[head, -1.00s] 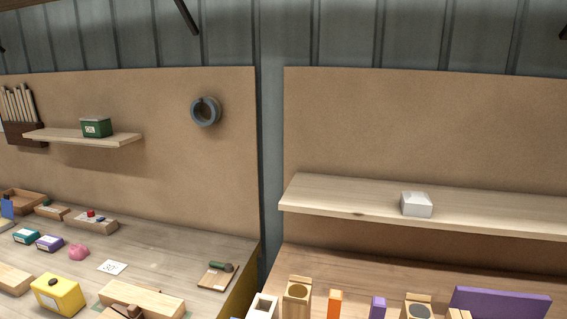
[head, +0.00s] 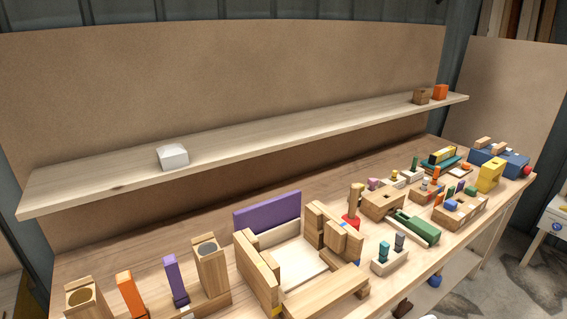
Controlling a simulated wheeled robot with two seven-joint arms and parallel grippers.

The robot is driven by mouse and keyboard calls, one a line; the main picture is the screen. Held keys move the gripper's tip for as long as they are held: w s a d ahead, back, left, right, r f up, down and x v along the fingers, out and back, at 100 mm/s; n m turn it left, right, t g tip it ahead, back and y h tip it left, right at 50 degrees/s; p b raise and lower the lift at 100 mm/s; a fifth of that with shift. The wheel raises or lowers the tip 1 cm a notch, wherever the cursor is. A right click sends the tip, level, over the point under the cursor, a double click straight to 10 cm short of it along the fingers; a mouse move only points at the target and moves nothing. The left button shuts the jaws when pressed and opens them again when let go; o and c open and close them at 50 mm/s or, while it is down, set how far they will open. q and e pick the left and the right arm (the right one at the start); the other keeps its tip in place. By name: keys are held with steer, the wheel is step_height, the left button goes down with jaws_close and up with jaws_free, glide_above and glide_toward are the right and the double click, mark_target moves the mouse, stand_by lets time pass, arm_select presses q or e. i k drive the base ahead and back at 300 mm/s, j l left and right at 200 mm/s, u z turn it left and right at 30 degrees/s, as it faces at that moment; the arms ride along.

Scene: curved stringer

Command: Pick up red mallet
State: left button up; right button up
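A red piece (head: 350,221) with a light wooden upright part above it stands on the workbench (head: 120,238), just behind the right side of the wooden frame. It looks like the red mallet, head down, but it is small and partly hidden, so I cannot be sure. Neither of my grippers shows in the head view.
An open wooden frame (head: 262,275) with a purple panel (head: 267,211) stands in front. Wooden blocks (head: 382,204) and a green piece (head: 414,228) crowd the right. A shelf (head: 290,130) above carries a white box (head: 172,156). The bench's back strip is clear.

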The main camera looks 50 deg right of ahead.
mark_target(351, 218)
steer(key=z, duration=2)
steer(key=u, duration=1.65)
steer(key=k+l+z, duration=0.15)
steer(key=l, duration=0.35)
steer(key=k+l+z, duration=0.15)
steer(key=l, duration=0.3)
steer(key=i, duration=0.05)
